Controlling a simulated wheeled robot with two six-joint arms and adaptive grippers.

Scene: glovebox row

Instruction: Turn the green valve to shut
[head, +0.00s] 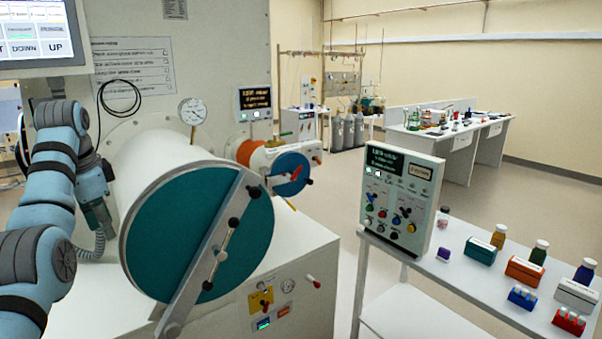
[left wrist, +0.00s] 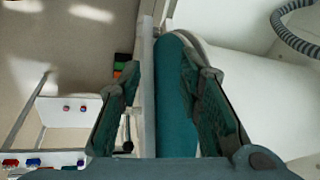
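No thing is plainly marked as the green valve. The control box (head: 402,199) on the right table has small coloured knobs, seemingly one green, too small to read their settings. My left gripper (left wrist: 160,105) is open and empty in the left wrist view. Its fingers stand apart, with the teal round door (left wrist: 176,95) and its pale bar (left wrist: 148,90) seen between them. I cannot tell if they touch. In the head view my left gripper (head: 99,222) hangs left of the white cylinder, its tips not clear. My right gripper is not in view.
The large teal door (head: 190,238) and its slanted bar (head: 208,255) fill the head view's middle. A smaller blue door (head: 291,174) and a gauge (head: 193,111) lie behind. Bottles and blocks, such as the orange box (head: 525,270), stand on the right table. Floor beyond is open.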

